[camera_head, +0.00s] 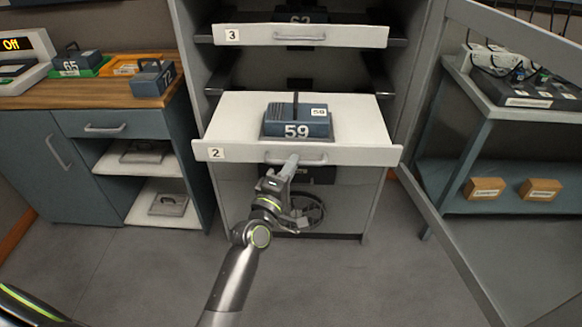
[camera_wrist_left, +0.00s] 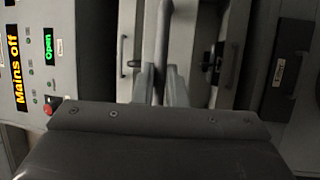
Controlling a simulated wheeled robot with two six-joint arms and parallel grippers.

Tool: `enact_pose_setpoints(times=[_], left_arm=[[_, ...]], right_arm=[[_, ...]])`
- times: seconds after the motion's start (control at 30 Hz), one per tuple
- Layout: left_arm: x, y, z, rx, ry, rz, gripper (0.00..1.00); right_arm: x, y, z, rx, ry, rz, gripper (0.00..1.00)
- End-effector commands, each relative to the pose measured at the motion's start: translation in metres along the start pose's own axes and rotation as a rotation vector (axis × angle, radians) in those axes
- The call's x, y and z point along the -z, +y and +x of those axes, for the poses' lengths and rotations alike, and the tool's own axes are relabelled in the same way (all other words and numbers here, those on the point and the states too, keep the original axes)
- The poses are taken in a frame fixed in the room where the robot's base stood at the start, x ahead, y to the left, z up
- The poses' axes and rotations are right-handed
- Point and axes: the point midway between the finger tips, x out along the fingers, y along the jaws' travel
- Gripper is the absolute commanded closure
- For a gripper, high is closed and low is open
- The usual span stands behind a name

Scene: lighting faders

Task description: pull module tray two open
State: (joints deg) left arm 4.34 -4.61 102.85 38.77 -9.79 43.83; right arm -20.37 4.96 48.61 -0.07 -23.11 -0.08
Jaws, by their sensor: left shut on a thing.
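Module tray two (camera_head: 228,153) is a pale tray labelled 2, and it stands out from the cabinet. A blue module marked 59 (camera_head: 297,122) sits upright on it. My left gripper (camera_head: 288,167) is at the grey bar handle (camera_head: 312,161) on the tray's front and is shut on it. The left wrist view shows the gripper's fingers (camera_wrist_left: 168,88) close together against the handle area; the exact contact is blurred there. My right gripper is not in view.
Tray three (camera_head: 263,35) is above, mostly in the cabinet. An open cabinet door (camera_head: 445,225) stands at the right. A wooden-topped counter (camera_head: 105,93) with modules is at the left. A sign reading Mains Off (camera_wrist_left: 15,70) shows in the left wrist view. The floor in front is clear.

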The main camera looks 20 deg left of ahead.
Motion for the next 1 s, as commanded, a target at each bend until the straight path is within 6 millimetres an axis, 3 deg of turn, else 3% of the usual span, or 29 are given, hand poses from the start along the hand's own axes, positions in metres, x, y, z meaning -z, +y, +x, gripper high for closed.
enact_pose_setpoints(times=[0.27,0.3,0.43,0.77,1.0], left_arm=[[0.0,0.0,0.0,0.0,0.0,0.0,1.0],[0.0,0.0,0.0,0.0,0.0,0.0,0.83],[0.0,0.0,0.0,0.0,0.0,0.0,0.67],[0.0,-0.001,-0.002,0.0,0.001,0.0,0.67],[0.0,-0.004,-0.033,0.0,0.003,-0.001,0.67]], right_arm=[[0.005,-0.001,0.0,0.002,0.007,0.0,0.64],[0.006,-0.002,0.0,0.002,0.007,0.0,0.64],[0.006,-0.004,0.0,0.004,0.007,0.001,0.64],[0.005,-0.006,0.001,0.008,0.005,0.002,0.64],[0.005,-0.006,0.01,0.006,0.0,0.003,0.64]])
